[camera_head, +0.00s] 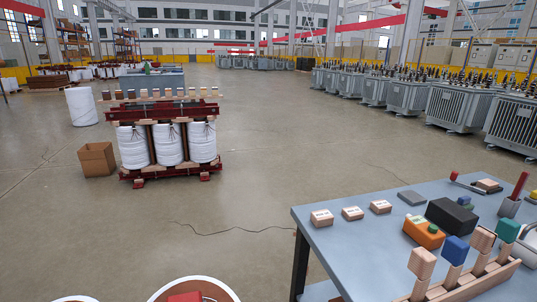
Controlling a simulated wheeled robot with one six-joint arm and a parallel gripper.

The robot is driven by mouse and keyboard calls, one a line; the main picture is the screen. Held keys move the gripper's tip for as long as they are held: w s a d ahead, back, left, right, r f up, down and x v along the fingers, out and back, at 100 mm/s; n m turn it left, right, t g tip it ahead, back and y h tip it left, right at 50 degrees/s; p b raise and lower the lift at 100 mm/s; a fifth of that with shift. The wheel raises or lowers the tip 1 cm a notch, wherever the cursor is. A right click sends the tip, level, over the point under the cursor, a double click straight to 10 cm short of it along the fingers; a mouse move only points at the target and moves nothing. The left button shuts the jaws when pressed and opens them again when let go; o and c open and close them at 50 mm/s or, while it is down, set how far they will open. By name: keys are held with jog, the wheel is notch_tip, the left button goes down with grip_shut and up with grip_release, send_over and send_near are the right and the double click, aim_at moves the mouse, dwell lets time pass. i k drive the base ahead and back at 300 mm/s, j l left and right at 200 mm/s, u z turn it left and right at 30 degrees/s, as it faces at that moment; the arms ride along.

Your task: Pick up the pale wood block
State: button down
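Several pale wood blocks are in view, and I cannot tell which one the task means. A left block (322,218), a middle block (352,213) and a right block (381,207) lie apart in a row near the far left edge of the blue-grey table (350,262). A pale block (422,263) and another pale block (482,239) stand on pegs of a wooden rack (470,285) at the table's front right. My gripper is not visible.
A blue block (456,250), a green block (508,229), an orange item (424,233) and a black box (451,216) crowd the table's right side. A core with white coils (168,145) and a cardboard box (97,159) stand left. Open floor lies between.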

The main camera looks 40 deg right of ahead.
aim_at(488, 183)
jog(key=z, duration=2.35)
jog(key=i+l+u, duration=0.1)
jog(key=i+l, duration=0.3)
jog(key=i+l+u, duration=0.15)
jog(key=i+l, duration=0.3)
jog(key=i+l+u, duration=0.1)
jog(key=i+l, duration=0.35)
jog(key=i+l+u, duration=0.15)
jog(key=i+l, duration=0.25)
jog(key=l, duration=0.15)
jog(key=i+l+u, duration=0.1)
jog(key=i+l, duration=0.25)
jog(key=l, duration=0.2)
